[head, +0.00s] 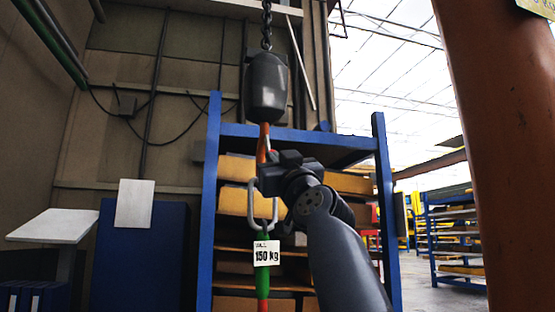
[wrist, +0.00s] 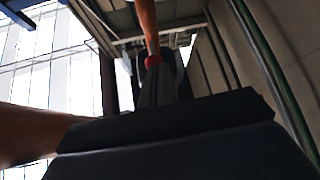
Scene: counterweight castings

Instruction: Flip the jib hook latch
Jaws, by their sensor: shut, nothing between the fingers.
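The jib hook (head: 263,140) is orange and hangs below a dark grey hook block (head: 266,88) on a chain. Its lower part is largely hidden behind my gripper (head: 271,160). A small red part, likely the latch (wrist: 153,61), shows at the tips of my shut, empty fingers (wrist: 154,76) in the wrist view. I cannot tell whether they touch it. The orange hook (wrist: 147,22) rises above it there. A grey metal link (head: 251,206) hangs just below the hook, with a green sling (head: 262,279) and a white 150 kg tag (head: 266,253) under it.
A blue rack (head: 212,190) with loaded shelves stands close behind the hook. A thick orange-brown column (head: 500,150) fills the right side. A blue cabinet (head: 140,260) and a pale tilted panel (head: 55,226) stand at left. Open floor shows at far right.

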